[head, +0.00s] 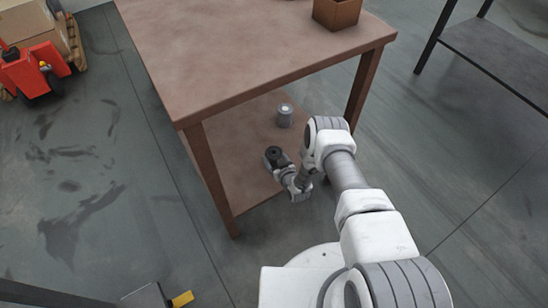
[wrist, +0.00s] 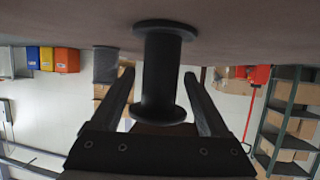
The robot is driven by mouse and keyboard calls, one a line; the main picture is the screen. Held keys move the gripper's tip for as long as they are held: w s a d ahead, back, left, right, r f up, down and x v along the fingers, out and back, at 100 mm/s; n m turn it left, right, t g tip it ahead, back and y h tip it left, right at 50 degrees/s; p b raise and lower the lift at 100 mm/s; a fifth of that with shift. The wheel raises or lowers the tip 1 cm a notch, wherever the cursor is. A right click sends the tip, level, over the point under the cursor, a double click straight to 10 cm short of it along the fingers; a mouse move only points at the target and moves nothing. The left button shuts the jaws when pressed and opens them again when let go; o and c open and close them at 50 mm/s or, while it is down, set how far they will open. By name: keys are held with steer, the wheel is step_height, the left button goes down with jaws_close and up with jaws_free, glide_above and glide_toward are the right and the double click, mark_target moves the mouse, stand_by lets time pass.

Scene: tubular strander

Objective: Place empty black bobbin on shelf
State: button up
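In the wrist view, which is upside down, the empty black bobbin (wrist: 160,75) is between the fingers of my gripper (wrist: 160,78). Its far flange appears to rest on the shelf surface (wrist: 240,35). A gap shows between the bobbin's core and each finger, so the gripper looks open around it. In the head view my gripper (head: 284,171) is small and partly hidden by the bobbin and my wrist.
A grey bobbin (head: 285,116) stands further back on the same shelf. The tabletop (head: 240,50) overhangs the shelf, with table legs (head: 215,180) close to my arm. An open brown box (head: 336,12) sits on top. A red pallet jack (head: 35,70) is at left.

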steer(key=shift+r, duration=0.1)
steer(key=shift+s+d+r, duration=0.1)
steer(key=shift+s+r, duration=0.15)
steer(key=p+v, duration=0.3)
steer(key=v, duration=0.3)
steer(key=shift+s+d+r+p, duration=0.15)
steer(key=shift+s+r+p, duration=0.05)
steer(key=shift+s+p, duration=0.1)
steer(key=shift+s, duration=0.1)
